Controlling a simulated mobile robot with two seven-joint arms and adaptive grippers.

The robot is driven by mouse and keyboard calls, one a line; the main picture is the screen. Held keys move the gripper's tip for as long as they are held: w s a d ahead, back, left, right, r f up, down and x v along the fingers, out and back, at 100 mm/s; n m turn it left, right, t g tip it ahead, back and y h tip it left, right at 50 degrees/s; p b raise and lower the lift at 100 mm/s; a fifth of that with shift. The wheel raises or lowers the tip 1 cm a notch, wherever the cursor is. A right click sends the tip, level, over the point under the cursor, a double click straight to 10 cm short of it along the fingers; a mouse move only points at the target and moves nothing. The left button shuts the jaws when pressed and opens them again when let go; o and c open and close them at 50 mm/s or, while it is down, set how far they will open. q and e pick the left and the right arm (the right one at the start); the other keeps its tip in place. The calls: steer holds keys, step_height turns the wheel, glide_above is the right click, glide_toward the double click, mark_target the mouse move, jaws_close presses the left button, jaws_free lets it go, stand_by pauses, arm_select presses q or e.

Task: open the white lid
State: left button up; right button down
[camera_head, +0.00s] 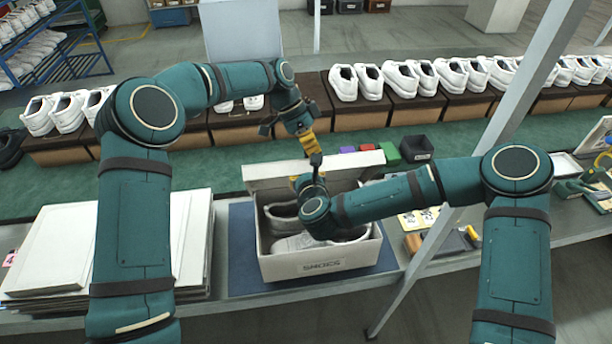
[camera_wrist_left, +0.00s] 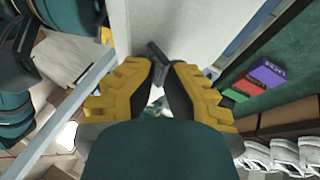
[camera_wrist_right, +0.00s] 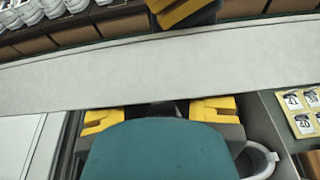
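The white shoe box (camera_head: 267,262) stands on the blue mat, with a pair of pale shoes (camera_head: 290,242) visible inside. Its white lid (camera_head: 268,178) is raised and stands tilted along the box's back edge. The lid also fills the middle of the right wrist view (camera_wrist_right: 150,80) and shows as a pale panel in the left wrist view (camera_wrist_left: 180,25). My left gripper (camera_head: 315,155) points down at the lid's top edge; its fingers are close together, contact unclear. My right gripper (camera_wrist_right: 160,112) is at the lid's lower edge with its fingers spread; its tips are hidden by the lid.
A stack of white boards (camera_head: 60,250) lies left of the blue mat (camera_head: 242,260). Small coloured boxes (camera_head: 370,148) and a black bin (camera_head: 416,148) stand behind the box. Number cards (camera_head: 415,218) lie to the right. A slanted grey post (camera_head: 440,235) rises at the right.

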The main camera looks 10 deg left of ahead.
arm_select(q)
steer(key=o, duration=0.3)
steer(key=shift+s+f, duration=0.15)
steer(key=shift+f, duration=0.1)
arm_select(e)
steer(key=shift+w+r, duration=0.15)
steer(key=shift+r, duration=0.1)
arm_select(q)
steer(key=shift+o, duration=0.2)
